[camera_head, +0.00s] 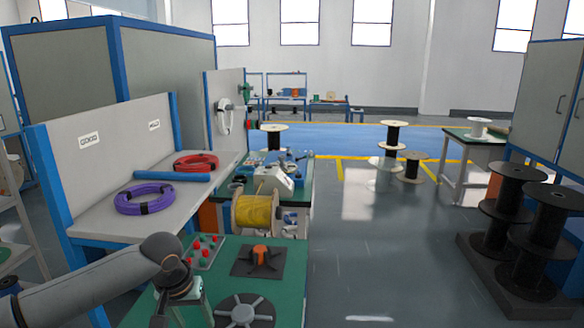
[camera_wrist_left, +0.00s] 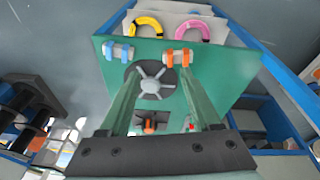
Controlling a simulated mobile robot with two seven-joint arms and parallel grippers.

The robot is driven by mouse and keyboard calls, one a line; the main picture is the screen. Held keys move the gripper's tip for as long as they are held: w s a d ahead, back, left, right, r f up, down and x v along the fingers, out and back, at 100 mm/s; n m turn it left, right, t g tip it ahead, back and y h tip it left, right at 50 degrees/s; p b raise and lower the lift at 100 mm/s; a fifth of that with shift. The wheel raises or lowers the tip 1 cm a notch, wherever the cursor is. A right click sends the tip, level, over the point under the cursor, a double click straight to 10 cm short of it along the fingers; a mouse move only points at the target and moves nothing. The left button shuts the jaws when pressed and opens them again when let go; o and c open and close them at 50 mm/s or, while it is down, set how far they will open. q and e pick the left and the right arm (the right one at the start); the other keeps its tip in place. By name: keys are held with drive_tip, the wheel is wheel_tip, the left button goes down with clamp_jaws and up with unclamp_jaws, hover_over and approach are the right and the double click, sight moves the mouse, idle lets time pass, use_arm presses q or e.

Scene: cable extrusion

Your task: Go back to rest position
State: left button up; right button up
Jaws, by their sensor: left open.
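My left arm reaches in from the lower left in the head view. My left gripper (camera_head: 184,305) is above the near green table (camera_head: 215,285), partly cut off by the bottom edge. In the left wrist view its two greenish fingers (camera_wrist_left: 157,75) stand apart with nothing held between them. Beyond them is the green tabletop (camera_wrist_left: 215,95) with a grey spoked disc (camera_wrist_left: 150,85) and an orange hub (camera_wrist_left: 150,123). My right gripper is in neither view.
The near table bears a button panel (camera_head: 203,251), an orange-centred fixture (camera_head: 260,257) and a spoked disc (camera_head: 244,313). A yellow cable spool (camera_head: 256,214) stands behind. Purple (camera_head: 145,198) and red coils (camera_head: 196,162) lie on the left bench. Black spools (camera_head: 511,200) stand right; the central floor is clear.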

use_arm(q)
drive_tip(key=s+d+f+m+t+h, duration=0.1)
drive_tip(key=s+d+f+m+h, duration=0.15)
drive_tip(key=s+d+f, duration=0.45)
drive_tip(key=s+d+f+m+t+h, duration=0.2)
drive_tip(key=s+d+f+h, duration=0.15)
drive_tip(key=d+f, duration=0.6)
drive_tip(key=s+a+f+t+y, duration=0.1)
drive_tip(key=s+a+f+y, duration=0.1)
drive_tip(key=s+a, duration=0.3)
drive_tip(key=s+a+f+n+t+y, duration=0.1)
drive_tip(key=s+a+f, duration=0.4)
drive_tip(key=s, duration=0.5)
drive_tip(key=shift+s+a+t+y, duration=0.15)
drive_tip(key=shift+a+t+y, duration=0.25)
drive_tip(key=shift+a+t, duration=0.4)
drive_tip(key=shift+n, duration=0.25)
